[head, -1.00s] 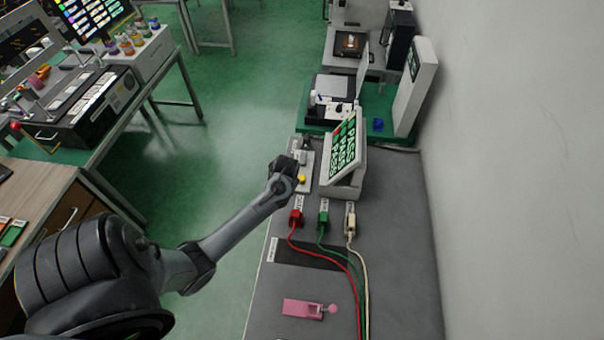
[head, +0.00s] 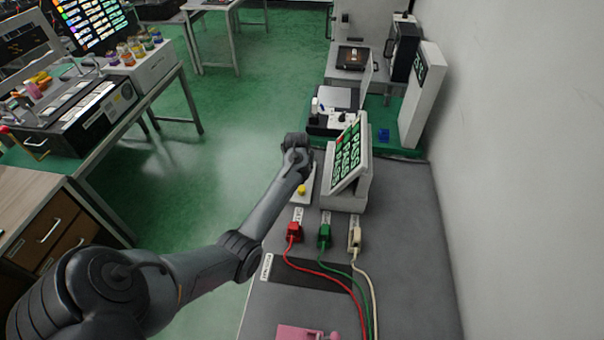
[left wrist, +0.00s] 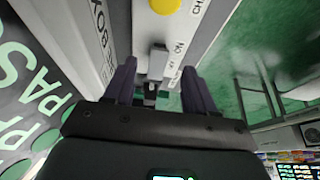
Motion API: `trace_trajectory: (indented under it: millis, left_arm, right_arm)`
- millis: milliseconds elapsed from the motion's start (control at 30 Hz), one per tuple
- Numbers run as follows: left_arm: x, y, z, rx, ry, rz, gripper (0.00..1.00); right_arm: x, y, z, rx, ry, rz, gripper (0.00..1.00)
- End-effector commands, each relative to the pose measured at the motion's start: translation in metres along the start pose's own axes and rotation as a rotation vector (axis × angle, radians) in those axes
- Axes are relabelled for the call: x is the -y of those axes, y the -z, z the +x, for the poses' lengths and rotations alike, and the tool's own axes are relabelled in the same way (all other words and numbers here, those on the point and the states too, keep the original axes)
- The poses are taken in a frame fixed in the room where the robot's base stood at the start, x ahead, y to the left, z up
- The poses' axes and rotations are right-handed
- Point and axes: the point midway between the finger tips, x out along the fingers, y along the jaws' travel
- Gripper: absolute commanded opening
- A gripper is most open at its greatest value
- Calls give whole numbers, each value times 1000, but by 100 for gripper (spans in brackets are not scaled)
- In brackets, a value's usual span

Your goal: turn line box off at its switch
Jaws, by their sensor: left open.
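The line box is a pale narrow panel (head: 308,190) on the grey bench, with a yellow button (head: 302,189) at its near end. In the left wrist view, the panel shows the yellow button (left wrist: 164,5), a pale switch lever (left wrist: 158,60) and an "ON" marking beside the lever. My left gripper (left wrist: 158,88) is open, with its dark fingers on either side of the lever's line. Whether a finger touches the lever cannot be told. In the head view, my left gripper (head: 297,145) covers the far part of the panel. My right gripper is not in view.
A slanted display box (head: 348,170) with green "PASS" tiles stands close right of the panel. Red (head: 293,232), green (head: 324,236) and white (head: 355,240) plugs with cables lie nearer. A pink item (head: 303,333) is at the front. A wall bounds the right.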

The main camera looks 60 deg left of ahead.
Motion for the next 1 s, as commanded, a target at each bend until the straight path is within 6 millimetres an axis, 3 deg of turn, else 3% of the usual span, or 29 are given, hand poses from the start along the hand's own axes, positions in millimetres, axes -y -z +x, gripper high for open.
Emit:
trace_trajectory:
  millis: [100, 300, 733, 1000]
  left_arm:
    - [0, -1, 20, 2, -1, -2, 55]
    - [0, -1, 39, 1, 0, -1, 55]
    - [0, 0, 46, -1, -1, 0, 55]
    - [0, 0, 46, 0, 0, 0, 16]
  right_arm:
    - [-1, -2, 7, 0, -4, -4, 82]
    - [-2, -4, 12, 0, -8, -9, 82]
    - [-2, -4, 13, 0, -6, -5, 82]
    - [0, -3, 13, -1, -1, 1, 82]
